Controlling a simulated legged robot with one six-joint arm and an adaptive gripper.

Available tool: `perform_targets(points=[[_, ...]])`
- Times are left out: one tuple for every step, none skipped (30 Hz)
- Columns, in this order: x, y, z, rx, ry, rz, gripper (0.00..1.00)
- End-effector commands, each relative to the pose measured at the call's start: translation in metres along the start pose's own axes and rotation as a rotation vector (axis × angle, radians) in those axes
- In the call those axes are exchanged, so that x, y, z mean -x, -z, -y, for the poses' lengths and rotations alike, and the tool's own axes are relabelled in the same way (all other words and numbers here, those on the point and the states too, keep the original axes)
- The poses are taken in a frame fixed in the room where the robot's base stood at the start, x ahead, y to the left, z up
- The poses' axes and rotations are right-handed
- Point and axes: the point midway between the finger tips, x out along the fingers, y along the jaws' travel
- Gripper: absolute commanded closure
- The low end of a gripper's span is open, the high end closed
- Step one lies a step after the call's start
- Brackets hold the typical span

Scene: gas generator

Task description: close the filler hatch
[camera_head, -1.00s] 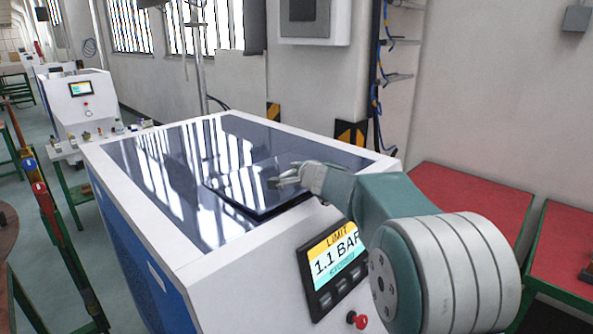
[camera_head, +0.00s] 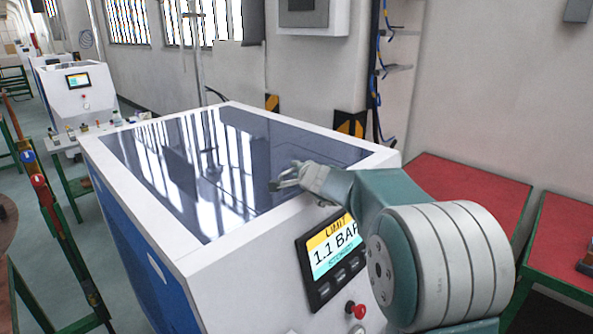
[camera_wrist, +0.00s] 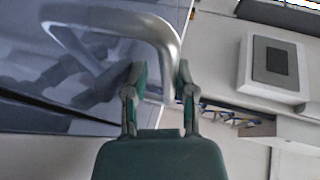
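The filler hatch (camera_head: 258,166) is a dark glossy panel in the generator's top, and it looks level with the surface around it. Its silver bent handle (camera_wrist: 135,22) shows in the wrist view over the dark panel. My gripper (camera_head: 280,184) is at the hatch's near right side in the head view. The handle is too small to make out in the head view.
The white generator housing (camera_head: 190,255) carries a display (camera_head: 333,258) and a red button (camera_head: 358,311) below my arm. Red-topped tables (camera_head: 470,195) stand at the right. A wall box (camera_wrist: 273,64) shows in the wrist view.

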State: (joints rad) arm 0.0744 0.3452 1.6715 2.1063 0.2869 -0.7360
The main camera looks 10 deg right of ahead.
Motion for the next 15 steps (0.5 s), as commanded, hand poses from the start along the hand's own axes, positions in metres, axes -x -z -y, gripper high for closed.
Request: perform_targets(points=[[0.000, 0.000, -0.001, 0.000, -0.002, 0.001, 0.69], [0.002, 0.000, -0.001, 0.000, -0.002, 0.000, 0.69], [0.004, 0.000, -0.001, 0.000, -0.001, 0.000, 0.69], [0.007, 0.000, 0.000, 0.000, -0.001, 0.000, 0.69], [0.011, 0.000, 0.000, 0.000, 0.000, 0.000, 0.69], [0.016, 0.000, 0.001, 0.000, 0.000, 0.000, 0.69], [0.021, 0.000, 0.001, 0.000, 0.001, -0.001, 0.69], [0.026, 0.000, 0.001, 0.000, 0.001, -0.001, 0.69], [0.034, 0.000, 0.001, 0.000, 0.001, -0.002, 0.69], [0.040, 0.001, 0.001, 0.000, 0.001, -0.002, 0.69], [0.045, 0.001, 0.001, 0.000, 0.001, -0.003, 0.69], [0.052, 0.001, 0.000, 0.000, 0.001, -0.002, 0.69], [0.058, 0.001, 0.001, 0.000, 0.002, -0.002, 0.69], [0.063, 0.000, 0.000, 0.000, 0.001, -0.002, 0.69], [0.070, 0.000, 0.001, 0.000, 0.002, -0.001, 0.69]])
